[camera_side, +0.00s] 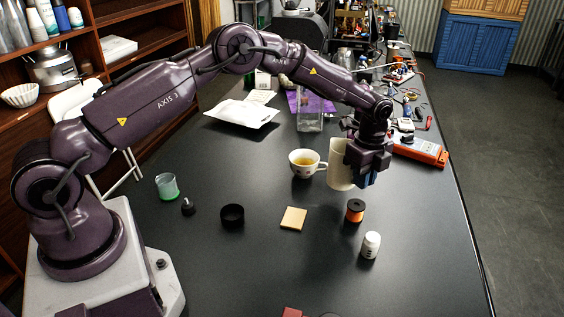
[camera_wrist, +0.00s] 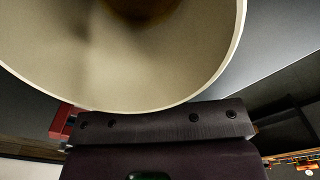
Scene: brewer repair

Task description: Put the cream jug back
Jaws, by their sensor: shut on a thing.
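The cream jug (camera_side: 339,165) is a tall cream-coloured vessel in the side view, held at the end of my arm. My gripper (camera_side: 360,168) is shut on it from its right side. In the wrist view the jug's wide round rim (camera_wrist: 190,95) fills the top, with its dark inside partly showing. The gripper body (camera_wrist: 160,128) lies just below the rim. The jug looks about upright. I cannot tell whether its base touches the table. A white cup (camera_side: 304,163) with yellowish liquid stands close to its left.
On the black table (camera_side: 270,270) are an orange-and-black spool (camera_side: 355,211), a white bottle (camera_side: 371,245), a tan square (camera_side: 293,218), a black ring (camera_side: 232,215) and a green-filled glass (camera_side: 167,187). A clear container (camera_side: 310,115) stands behind. An orange device (camera_side: 420,150) lies at the right edge.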

